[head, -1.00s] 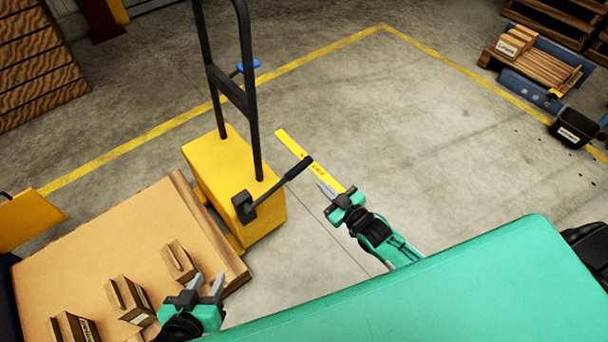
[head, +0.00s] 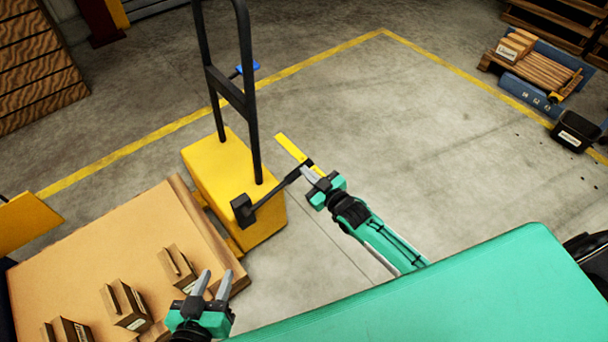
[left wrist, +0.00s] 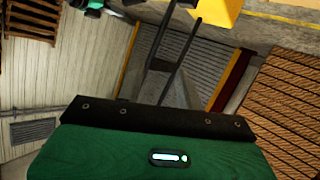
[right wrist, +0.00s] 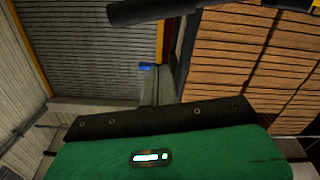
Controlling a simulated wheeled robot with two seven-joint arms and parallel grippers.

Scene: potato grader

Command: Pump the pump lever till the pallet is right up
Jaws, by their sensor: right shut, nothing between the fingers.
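The black pump lever (head: 272,193) sticks out to the upper right from the yellow pump housing (head: 225,190) in the head view. My right gripper (head: 306,173) is shut and empty at the lever's outer end; whether it touches the lever I cannot tell. A dark bar, likely the lever's handle (right wrist: 165,9), crosses the top of the right wrist view. The pallet load (head: 95,235), a flat brown top with several cartons, lies left of the housing; the pallet beneath is hidden. My left gripper (head: 212,283) is open and empty over the load's near right edge.
A tall black handle frame (head: 250,110) rises from the housing. Clear concrete floor (head: 400,130) lies to the right, inside a yellow line. A loaded pallet (head: 540,65) and a black bin (head: 574,132) are at the far right. Stacked boards (head: 35,60) stand at upper left.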

